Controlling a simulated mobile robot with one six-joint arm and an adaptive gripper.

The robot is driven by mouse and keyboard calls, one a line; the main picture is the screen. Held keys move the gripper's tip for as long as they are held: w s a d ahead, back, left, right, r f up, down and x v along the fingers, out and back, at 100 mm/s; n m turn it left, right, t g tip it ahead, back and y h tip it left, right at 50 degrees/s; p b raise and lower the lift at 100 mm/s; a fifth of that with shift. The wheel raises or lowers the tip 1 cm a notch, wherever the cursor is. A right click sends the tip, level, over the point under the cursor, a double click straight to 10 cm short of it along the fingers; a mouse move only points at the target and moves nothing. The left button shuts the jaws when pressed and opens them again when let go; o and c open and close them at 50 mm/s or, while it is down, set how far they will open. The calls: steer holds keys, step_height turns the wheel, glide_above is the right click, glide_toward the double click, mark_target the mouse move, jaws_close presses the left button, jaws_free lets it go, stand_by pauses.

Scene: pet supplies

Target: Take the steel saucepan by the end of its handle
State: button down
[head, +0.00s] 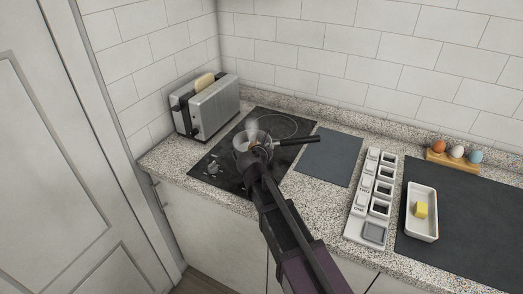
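The steel saucepan (241,143) stands on the black cooktop (228,178), with pale steam-like wisps over it. Its dark handle (298,140) points right, and the handle's end reaches past the cooktop's right edge, above the grey mat. My arm comes up from the bottom of the head view. My gripper (257,154) is in front of the near side of the pan and covers part of it, left of the handle's end. Its fingers are small and dark here, so I cannot tell whether they are open or touch the pan.
A steel toaster (213,107) with bread stands at the back left. A grey mat (329,158) lies right of the cooktop. Further right are a white compartment unit (361,209), a white dish (424,232) with a yellow block, and a wooden holder (450,165) with eggs. Tiled walls close the back.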

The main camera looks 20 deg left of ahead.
steer(key=shift+r, duration=0.15)
stand_by(0.3)
step_height(320, 180, up, 10)
steer(key=p, duration=1)
stand_by(0.5)
